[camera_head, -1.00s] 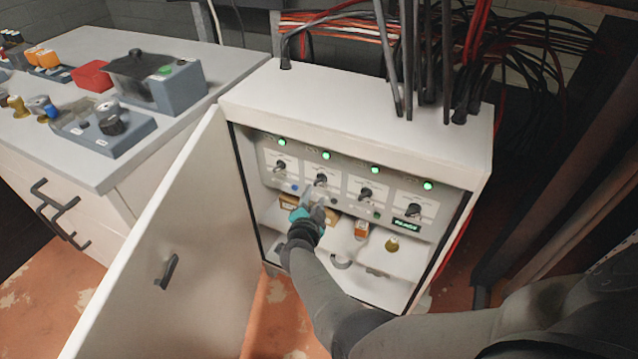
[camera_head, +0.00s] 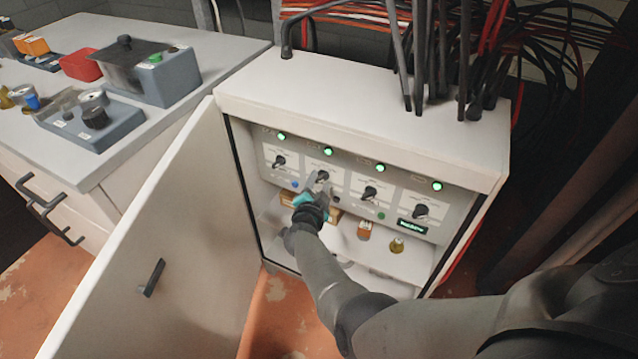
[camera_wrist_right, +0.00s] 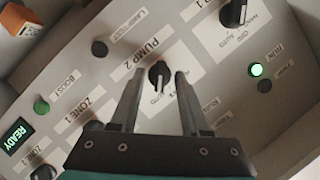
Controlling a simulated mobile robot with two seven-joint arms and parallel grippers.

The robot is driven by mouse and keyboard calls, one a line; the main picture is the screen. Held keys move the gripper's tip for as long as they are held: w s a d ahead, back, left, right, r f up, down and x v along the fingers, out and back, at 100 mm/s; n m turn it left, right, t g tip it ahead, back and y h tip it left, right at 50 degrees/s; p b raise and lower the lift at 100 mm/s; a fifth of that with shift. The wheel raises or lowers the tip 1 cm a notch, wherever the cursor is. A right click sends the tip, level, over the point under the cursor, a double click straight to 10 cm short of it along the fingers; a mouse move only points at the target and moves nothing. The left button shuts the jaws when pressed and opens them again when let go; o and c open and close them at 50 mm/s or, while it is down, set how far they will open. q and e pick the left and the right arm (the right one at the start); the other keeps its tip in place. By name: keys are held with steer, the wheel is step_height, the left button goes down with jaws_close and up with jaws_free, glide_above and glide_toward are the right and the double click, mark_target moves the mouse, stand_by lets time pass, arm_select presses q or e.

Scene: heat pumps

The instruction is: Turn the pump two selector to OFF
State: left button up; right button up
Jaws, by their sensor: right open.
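The pump two selector (camera_head: 322,176) is a black knob on a white plate, second from the left in the row inside the open cabinet. In the right wrist view the black knob (camera_wrist_right: 158,74) sits beside the printed "PUMP 2" label, between the fingertips. My right gripper (camera_head: 317,186) reaches in just below and in front of it and partly covers its plate. In the wrist view my right gripper (camera_wrist_right: 155,78) is open, one finger on each side of the knob, with gaps visible. Contact and the knob's exact setting cannot be told. My left gripper is not in view.
Other selectors sit alongside: pump one (camera_head: 279,161) on the left, zone one (camera_head: 370,193) on the right. Small buttons and green lamps surround them. The cabinet door (camera_head: 165,235) stands open on the left. An orange block (camera_head: 365,230) lies on the shelf below.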

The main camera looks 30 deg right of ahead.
jaws_close()
stand_by(0.6)
